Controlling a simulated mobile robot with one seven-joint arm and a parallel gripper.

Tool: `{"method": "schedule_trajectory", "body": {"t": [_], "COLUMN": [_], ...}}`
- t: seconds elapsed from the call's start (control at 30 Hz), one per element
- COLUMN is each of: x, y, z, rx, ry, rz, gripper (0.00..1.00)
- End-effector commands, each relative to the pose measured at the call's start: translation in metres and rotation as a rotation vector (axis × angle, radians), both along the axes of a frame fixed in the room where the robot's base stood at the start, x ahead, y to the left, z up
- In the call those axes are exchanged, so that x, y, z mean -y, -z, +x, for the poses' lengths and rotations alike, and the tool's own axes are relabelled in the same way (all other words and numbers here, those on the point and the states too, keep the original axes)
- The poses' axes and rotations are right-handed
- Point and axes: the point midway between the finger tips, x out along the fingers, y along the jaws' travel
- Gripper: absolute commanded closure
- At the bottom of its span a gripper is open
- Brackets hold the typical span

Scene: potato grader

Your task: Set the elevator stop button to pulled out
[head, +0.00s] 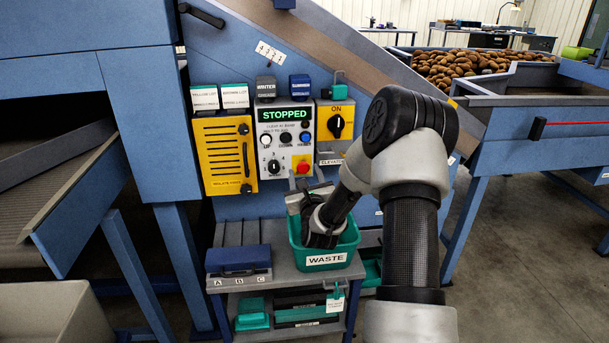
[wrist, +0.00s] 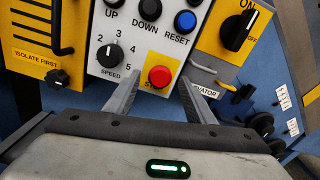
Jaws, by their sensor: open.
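The stop button (head: 301,167) is a red round knob on a yellow square plate, low on the right of the white control panel (head: 276,122). It also shows in the wrist view as a red cap (wrist: 159,76) at the panel's lower edge. My gripper (head: 304,179) is just below the button in the head view. In the wrist view my gripper (wrist: 157,82) is open, with one grey finger on each side of the red cap and nothing held. I cannot tell whether the fingers touch the button, or how far out it stands. The display (head: 285,114) reads STOPPED.
A speed dial (wrist: 110,55) sits left of the button; black and blue push buttons (wrist: 185,21) are above. A yellow switch box (head: 335,121) is to the right, and a yellow guard (head: 227,157) to the left. A green waste bin (head: 327,258) stands below my wrist.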

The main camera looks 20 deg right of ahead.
Motion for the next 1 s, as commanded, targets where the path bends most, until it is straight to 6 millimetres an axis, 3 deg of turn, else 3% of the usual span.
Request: {"method": "schedule_trajectory", "body": {"t": [0.37,0.67,0.8,1.0], "x": [0.002,0.002,0.001,-0.003], "y": [0.000,0.000,0.001,0.001], "z": [0.006,0.006,0.005,-0.012], "rx": [0.000,0.000,0.000,-0.001], "ry": [0.000,-0.001,0.000,0.000], "rz": [0.000,0.000,0.000,0.000], "gripper": [0.51,1.00,1.00,1.00]}}
